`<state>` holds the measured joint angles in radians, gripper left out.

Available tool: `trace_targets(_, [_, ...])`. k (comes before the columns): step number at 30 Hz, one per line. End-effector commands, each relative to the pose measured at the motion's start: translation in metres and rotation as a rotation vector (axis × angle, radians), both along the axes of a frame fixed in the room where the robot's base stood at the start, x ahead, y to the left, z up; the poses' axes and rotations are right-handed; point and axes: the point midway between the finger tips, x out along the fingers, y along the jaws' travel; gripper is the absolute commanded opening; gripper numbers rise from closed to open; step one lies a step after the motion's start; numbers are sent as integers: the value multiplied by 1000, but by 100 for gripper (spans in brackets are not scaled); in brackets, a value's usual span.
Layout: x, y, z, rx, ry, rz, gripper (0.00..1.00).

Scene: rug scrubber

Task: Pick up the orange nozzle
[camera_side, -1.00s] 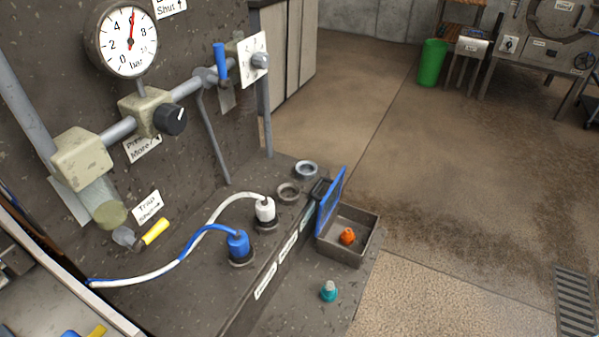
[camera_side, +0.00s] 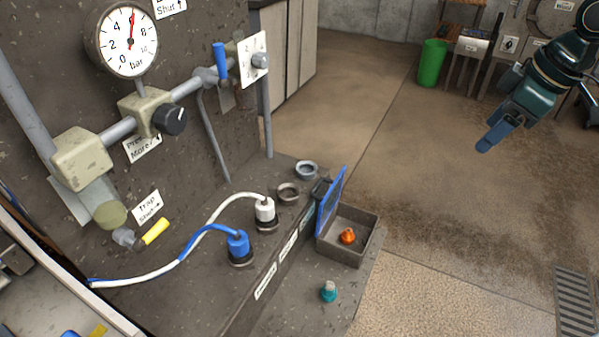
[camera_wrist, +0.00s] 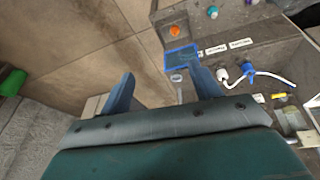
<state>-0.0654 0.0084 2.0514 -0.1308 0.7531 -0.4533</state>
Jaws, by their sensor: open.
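The orange nozzle (camera_side: 347,236) lies inside a small grey open-topped box (camera_side: 340,259) whose blue lid (camera_side: 331,201) stands raised on its left side. The nozzle also shows in the wrist view (camera_wrist: 174,31), beyond the fingertips. My gripper (camera_side: 487,143) is at the upper right in the side view, in the air and well apart from the box. In the wrist view my gripper (camera_wrist: 160,82) has its two blue fingers spread with nothing between them.
A teal nozzle (camera_side: 328,291) stands on the ledge in front of the box. Blue (camera_side: 238,245) and white (camera_side: 265,211) hose plugs sit in sockets to the left. A gauge (camera_side: 130,41) and pipes are on the panel. The floor right of the box is clear.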

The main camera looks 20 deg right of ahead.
Motion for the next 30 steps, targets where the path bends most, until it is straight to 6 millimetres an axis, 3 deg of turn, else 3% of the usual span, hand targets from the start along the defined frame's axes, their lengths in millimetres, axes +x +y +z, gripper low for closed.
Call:
trace_targets(15, [93, 38, -90, -21, 58, 304, 63])
trace_targets(30, [148, 77, -213, -15, 97, 590, 63])
